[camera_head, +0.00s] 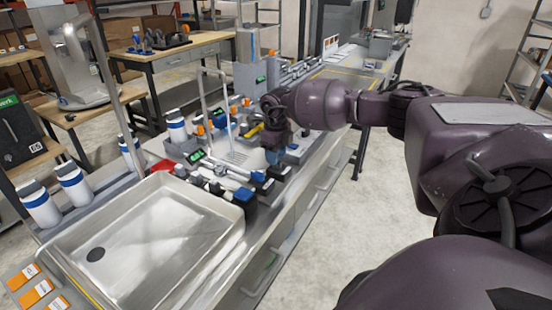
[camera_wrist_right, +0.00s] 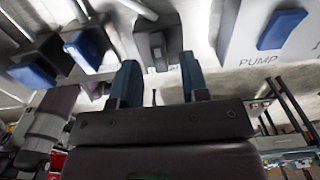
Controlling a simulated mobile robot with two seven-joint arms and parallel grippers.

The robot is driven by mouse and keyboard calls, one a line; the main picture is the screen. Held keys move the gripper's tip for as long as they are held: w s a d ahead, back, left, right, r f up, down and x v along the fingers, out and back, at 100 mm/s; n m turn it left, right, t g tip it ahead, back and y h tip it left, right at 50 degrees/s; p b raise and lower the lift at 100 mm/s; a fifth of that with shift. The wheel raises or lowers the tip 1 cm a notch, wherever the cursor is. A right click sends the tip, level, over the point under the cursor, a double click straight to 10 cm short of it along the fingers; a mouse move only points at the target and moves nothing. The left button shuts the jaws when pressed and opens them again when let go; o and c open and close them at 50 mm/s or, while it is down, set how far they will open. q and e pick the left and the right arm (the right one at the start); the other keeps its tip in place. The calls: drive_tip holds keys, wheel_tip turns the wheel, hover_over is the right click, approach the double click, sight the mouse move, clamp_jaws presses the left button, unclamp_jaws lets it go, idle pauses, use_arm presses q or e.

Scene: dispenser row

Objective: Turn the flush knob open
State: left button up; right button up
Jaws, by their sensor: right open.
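My right gripper (camera_head: 276,152) reaches over the dispenser row from the right in the head view. In the right wrist view its two blue fingers (camera_wrist_right: 161,76) are apart, with nothing between them. A dark grey block (camera_wrist_right: 157,46) sticks out just beyond the gap between the fingertips. I cannot tell whether it touches a finger. No flush label is readable, so I cannot tell for sure which part is the flush knob. My left gripper is not in view.
Blue-tipped handles (camera_wrist_right: 88,48) lie left of the fingers in the wrist view; a panel marked PUMP (camera_wrist_right: 258,62) with a blue block is at right. In the head view a steel sink (camera_head: 160,240) fills the near bench, and white-and-blue bottles (camera_head: 75,183) stand at left.

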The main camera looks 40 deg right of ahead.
wheel_tip(320, 180, up, 9)
idle(0.3)
drive_tip(key=shift+s+f, duration=0.1)
drive_tip(key=shift+f, duration=0.05)
idle(0.5)
